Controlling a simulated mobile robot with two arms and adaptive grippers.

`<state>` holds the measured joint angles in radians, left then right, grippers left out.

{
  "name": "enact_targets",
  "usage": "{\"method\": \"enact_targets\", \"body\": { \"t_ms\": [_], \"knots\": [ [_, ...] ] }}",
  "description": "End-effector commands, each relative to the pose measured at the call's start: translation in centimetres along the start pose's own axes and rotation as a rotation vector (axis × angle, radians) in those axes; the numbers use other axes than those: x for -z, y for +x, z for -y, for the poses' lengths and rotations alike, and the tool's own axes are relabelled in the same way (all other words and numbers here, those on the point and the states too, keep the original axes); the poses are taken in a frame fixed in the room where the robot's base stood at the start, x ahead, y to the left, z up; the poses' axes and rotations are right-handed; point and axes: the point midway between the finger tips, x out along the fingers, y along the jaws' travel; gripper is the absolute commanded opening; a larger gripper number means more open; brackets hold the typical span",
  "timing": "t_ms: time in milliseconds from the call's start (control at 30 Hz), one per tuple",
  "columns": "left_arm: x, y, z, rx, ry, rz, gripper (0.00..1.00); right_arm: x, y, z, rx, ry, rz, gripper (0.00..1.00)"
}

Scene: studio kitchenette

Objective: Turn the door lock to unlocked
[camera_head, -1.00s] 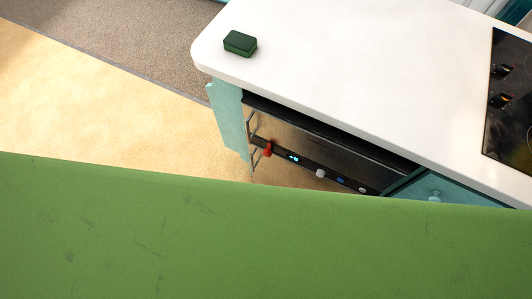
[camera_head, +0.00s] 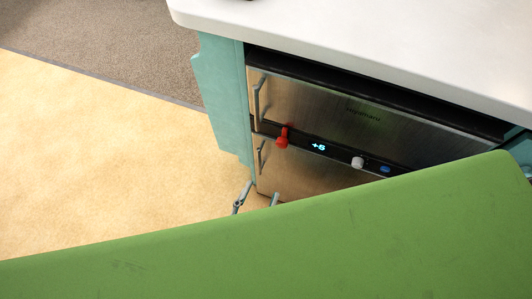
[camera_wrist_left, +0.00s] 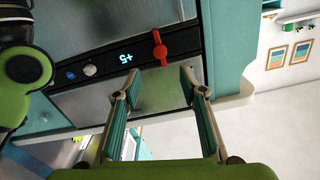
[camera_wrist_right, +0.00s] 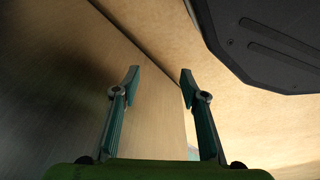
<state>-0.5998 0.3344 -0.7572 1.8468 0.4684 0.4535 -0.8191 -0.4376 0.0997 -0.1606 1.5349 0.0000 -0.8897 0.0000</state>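The door lock is a red lever (camera_head: 282,139) on the dark control strip of a steel appliance under the counter. In the head view its narrow end points upward. It also shows in the left wrist view (camera_wrist_left: 161,47), just beyond the fingertips.
A lit display (camera_head: 318,147), a white knob (camera_head: 358,162) and a blue knob (camera_head: 386,168) sit right of the lever. A white counter (camera_head: 350,35) overhangs the appliance. Floor (camera_head: 110,150) at left is clear.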

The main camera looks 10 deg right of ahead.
Motion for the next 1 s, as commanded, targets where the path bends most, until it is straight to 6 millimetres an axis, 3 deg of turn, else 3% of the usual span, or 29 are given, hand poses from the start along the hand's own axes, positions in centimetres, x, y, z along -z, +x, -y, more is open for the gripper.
{"method": "enact_targets", "body": {
  "t_ms": [167,700,1000],
  "knots": [
    [0.5,1.6,0.1,0.005,-0.001,-0.010,0.38,0.3,-0.3,-0.1,-0.001,0.001,-0.003,0.40],
    [0.4,12.0,0.1,0.003,0.000,-0.008,0.38,2.3,-2.6,-0.2,-0.002,0.003,-0.021,0.40],
    [0.4,13.8,0.1,0.001,0.000,-0.006,0.38,2.9,-3.3,-0.2,-0.003,0.004,-0.029,0.40]
  ]
}}
